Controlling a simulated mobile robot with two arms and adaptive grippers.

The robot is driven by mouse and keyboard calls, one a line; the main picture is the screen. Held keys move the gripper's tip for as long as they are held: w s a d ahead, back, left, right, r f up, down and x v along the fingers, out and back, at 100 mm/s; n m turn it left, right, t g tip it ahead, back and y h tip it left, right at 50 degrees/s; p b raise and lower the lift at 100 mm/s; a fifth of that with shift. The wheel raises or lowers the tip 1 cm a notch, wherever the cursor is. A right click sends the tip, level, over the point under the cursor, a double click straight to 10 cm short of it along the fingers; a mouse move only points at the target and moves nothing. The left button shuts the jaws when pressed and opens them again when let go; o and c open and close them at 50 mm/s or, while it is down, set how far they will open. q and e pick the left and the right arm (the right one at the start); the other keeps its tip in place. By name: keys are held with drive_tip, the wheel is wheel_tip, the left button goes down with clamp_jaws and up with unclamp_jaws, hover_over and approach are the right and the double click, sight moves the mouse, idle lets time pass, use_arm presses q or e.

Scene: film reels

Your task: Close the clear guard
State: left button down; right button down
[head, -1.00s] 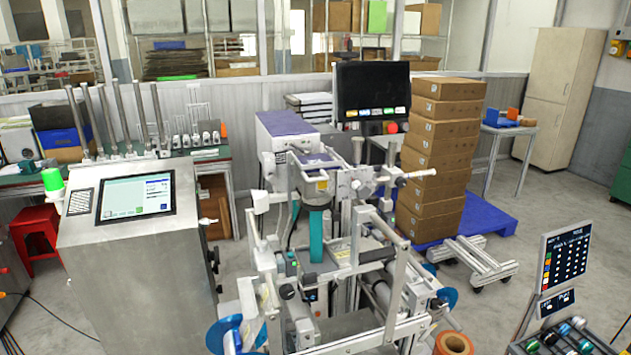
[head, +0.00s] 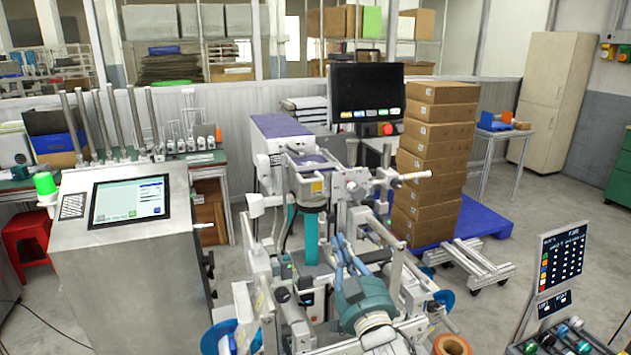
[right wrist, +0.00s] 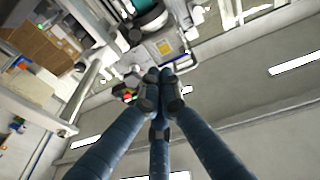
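The machine (head: 312,190) stands in the centre of the head view, with a silver frame, rollers and a teal part. I cannot make out the clear guard with certainty in either view. My right gripper (head: 346,256) reaches up from the bottom of the head view, in front of the machine's lower frame, and hides part of it. In the right wrist view, its blue fingers (right wrist: 160,78) come together at the tips with nothing visible between them. Whether they touch the machine is unclear. My left gripper is not in view.
A steel cabinet with a touchscreen (head: 130,200) stands left of the machine. Stacked cardboard boxes (head: 430,165) on a blue pallet (head: 478,222) stand behind right. A dark panel board (head: 562,258) is at the right. An orange roll (head: 452,345) sits at the bottom edge.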

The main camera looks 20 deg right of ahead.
wheel_tip(320, 180, up, 11)
drive_tip(key=w+a+n+t+y, duration=0.1)
drive_tip(key=w+a+t+y, duration=0.1)
drive_tip(key=t, duration=0.2)
wheel_tip(320, 180, up, 4)
drive_tip(key=r+p, duration=0.1)
drive_tip(key=p, duration=0.3)
hover_over(316, 180)
drive_tip(key=s, duration=0.4)
drive_tip(key=shift+w+a+f, duration=0.15)
drive_tip(key=shift+w+f, duration=0.1)
drive_tip(key=shift+f, duration=0.55)
drive_tip(key=shift+w+a+f, duration=0.15)
drive_tip(key=shift+w+f, duration=0.05)
drive_tip(key=shift+f, duration=0.55)
drive_tip(key=shift+w+a+f, duration=0.15)
drive_tip(key=shift+w+f, duration=0.1)
drive_tip(key=shift+f, duration=0.55)
wheel_tip(316, 180, down, 13)
drive_tip(key=b, duration=1)
drive_tip(key=shift+f+b, duration=0.2)
drive_tip(key=shift+b, duration=0.1)
